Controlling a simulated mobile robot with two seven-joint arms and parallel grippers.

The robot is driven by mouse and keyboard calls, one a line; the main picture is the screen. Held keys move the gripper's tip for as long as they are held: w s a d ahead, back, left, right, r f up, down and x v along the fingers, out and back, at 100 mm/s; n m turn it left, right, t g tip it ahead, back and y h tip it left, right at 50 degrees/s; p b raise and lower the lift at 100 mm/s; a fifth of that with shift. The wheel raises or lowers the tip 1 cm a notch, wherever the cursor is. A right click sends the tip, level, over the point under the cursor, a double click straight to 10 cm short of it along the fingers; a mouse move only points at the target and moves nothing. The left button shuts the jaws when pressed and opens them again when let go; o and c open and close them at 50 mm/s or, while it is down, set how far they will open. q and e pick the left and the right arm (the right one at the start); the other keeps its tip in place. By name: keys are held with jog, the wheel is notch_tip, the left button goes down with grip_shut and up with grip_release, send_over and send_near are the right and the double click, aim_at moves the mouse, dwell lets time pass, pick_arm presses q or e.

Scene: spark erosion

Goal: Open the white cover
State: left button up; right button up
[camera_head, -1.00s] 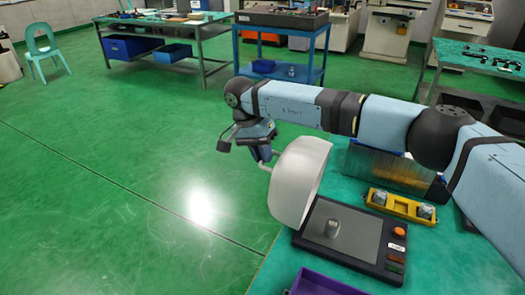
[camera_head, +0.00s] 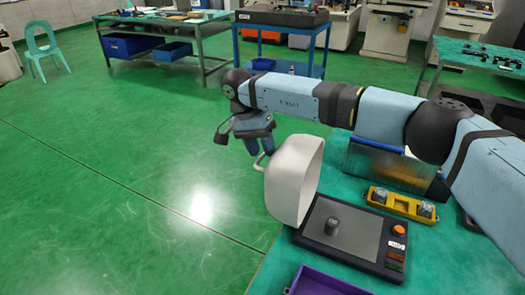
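The white cover (camera_head: 293,180) stands swung up at the left edge of a dark device with a grey plate (camera_head: 352,226). Its inner side faces right, over the plate. The cover's handle (camera_head: 259,163) sticks out on its upper left. My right gripper (camera_head: 259,150) is just above the handle, with its two fingers apart. I cannot tell whether a finger touches the handle. A small dark grey cylindrical part (camera_head: 332,226) stands on the plate. My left gripper is not in view.
A yellow holder (camera_head: 402,204) with two metal pieces sits behind the device on the green table. An orange button (camera_head: 398,230) is on the device's right side. A purple tray (camera_head: 325,284) is in front. Open floor lies to the left.

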jog(key=v, duration=1.2)
jog(key=shift+a+r, duration=0.15)
jog(key=shift+r, duration=0.1)
jog(key=shift+c, duration=0.5)
